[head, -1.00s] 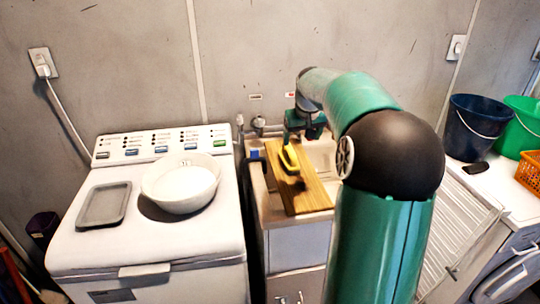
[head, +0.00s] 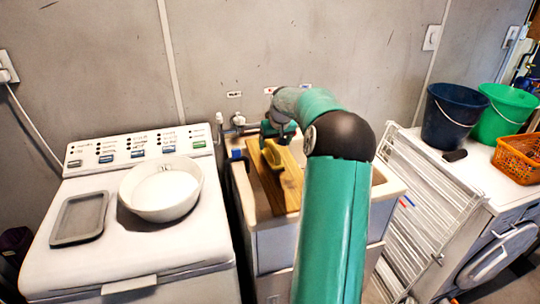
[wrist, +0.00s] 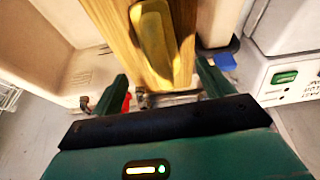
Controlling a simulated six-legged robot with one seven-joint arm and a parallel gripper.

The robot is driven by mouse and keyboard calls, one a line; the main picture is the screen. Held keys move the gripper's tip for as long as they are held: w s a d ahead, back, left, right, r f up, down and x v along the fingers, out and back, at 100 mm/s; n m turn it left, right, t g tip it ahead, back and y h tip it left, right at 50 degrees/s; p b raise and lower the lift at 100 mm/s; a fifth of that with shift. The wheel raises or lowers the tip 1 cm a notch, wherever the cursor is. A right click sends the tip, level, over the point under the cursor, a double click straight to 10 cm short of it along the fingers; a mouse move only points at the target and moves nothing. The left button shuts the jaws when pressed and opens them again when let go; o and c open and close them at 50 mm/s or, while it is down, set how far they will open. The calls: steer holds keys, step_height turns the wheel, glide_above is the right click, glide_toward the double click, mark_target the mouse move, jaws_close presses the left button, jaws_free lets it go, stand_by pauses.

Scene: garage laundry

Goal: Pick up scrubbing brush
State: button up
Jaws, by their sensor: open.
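The scrubbing brush, a yellow oblong thing (head: 272,155), lies on a wooden board (head: 287,190) set across the sink. In the wrist view the brush (wrist: 152,42) lies lengthwise on the board (wrist: 113,20), near the top centre. My gripper (head: 279,131) is at the far end of the board, just beyond the brush. In the wrist view its two fingers (wrist: 160,88) are spread apart with nothing between them, and the brush shows ahead of the gap. The gripper's height above the board is hard to tell.
The sink (head: 388,187) has taps (head: 239,121) at its back wall and a small blue item (head: 237,154) on its left rim. A washer with a white bowl (head: 160,190) and grey tray (head: 80,217) stands left. A drying rack (head: 425,200) and buckets (head: 452,117) are right.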

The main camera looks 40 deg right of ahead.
mark_target(273, 146)
steer(key=x, duration=0.6)
steer(key=shift+w+d+f, duration=0.15)
steer(key=shift+w+f, duration=0.05)
steer(key=shift+w, duration=0.3)
steer(key=shift+c, duration=0.2)
steer(key=shift+r, duration=0.1)
steer(key=c, duration=1.1)
